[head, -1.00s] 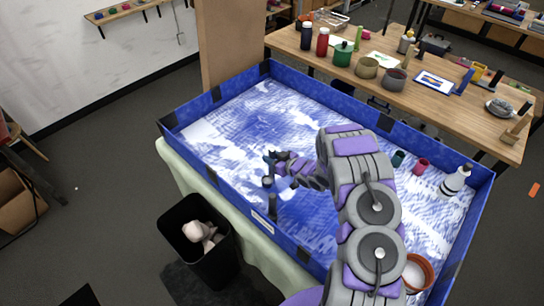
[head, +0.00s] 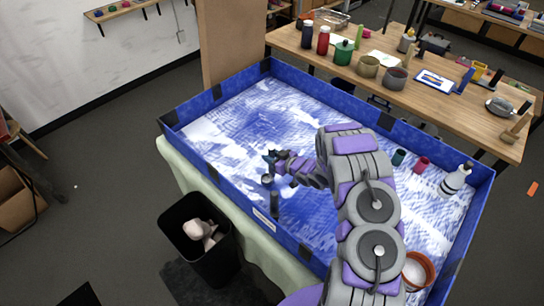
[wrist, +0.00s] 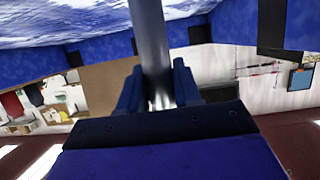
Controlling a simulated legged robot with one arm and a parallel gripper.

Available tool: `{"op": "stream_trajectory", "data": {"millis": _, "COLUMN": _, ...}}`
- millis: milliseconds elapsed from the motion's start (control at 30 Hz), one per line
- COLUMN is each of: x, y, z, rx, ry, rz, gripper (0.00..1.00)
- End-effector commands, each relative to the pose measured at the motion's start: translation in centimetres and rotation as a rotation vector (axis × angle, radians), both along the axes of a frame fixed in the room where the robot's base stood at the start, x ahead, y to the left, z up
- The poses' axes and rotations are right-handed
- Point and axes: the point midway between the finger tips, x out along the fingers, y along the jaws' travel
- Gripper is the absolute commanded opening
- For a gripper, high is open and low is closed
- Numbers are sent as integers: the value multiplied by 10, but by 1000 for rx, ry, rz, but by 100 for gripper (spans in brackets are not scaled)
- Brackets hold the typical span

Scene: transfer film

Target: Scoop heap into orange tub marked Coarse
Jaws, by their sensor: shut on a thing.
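My gripper (head: 273,160) is over the left part of a large blue-walled tray (head: 222,180). In the wrist view it (wrist: 158,92) is shut on a grey metal rod (wrist: 150,45), which looks like the handle of a scoop. A small round cup-like end (head: 267,179) shows just below the gripper in the head view; whether it holds material is too small to tell. White granular material (head: 210,132) lies spread in streaks over the tray's blue floor; no separate heap stands out. An orange tub (head: 427,266) with white contents stands at the tray's near right corner; no marking is readable.
A dark upright cylinder (head: 274,204) stands near the tray's front wall. A white bottle (head: 455,181), a pink cup (head: 421,164) and a teal cup (head: 398,157) stand at the right. A black bin (head: 199,266) is outside the front wall. A wooden bench (head: 435,105) runs behind.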

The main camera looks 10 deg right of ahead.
Motion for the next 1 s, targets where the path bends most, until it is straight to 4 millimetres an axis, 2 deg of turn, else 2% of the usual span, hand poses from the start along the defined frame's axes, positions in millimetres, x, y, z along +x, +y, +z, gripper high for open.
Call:
{"op": "stream_trajectory", "data": {"millis": 267, "x": 0, "y": -1, "z": 8, "rx": 1, "ry": -1, "rz": 0, "gripper": 0}}
{"op": "stream_trajectory", "data": {"millis": 1000, "x": 1, "y": -1, "z": 76, "rx": 1, "ry": -2, "rz": 0, "gripper": 0}}
